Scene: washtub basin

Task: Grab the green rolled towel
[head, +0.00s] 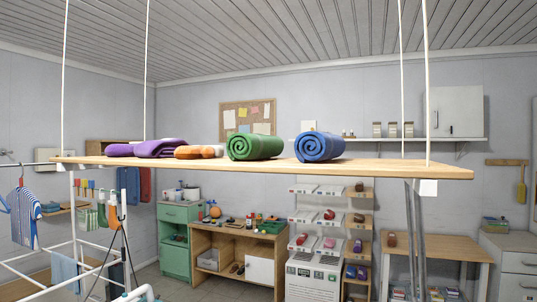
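The green rolled towel (255,147) lies on its side on a hanging wooden shelf (400,170), with its spiral end facing me. A blue rolled towel (319,146) lies just to its right. Orange-brown items (199,152) and purple folded cloth (158,148) lie to its left on the same board. Neither of my grippers shows in the head view.
White ropes hold the shelf at its ends. The board's right end is bare. Below stand a wooden cabinet (238,246), a display rack (331,222) and a table (436,246). A white drying frame (75,250) stands at the lower left.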

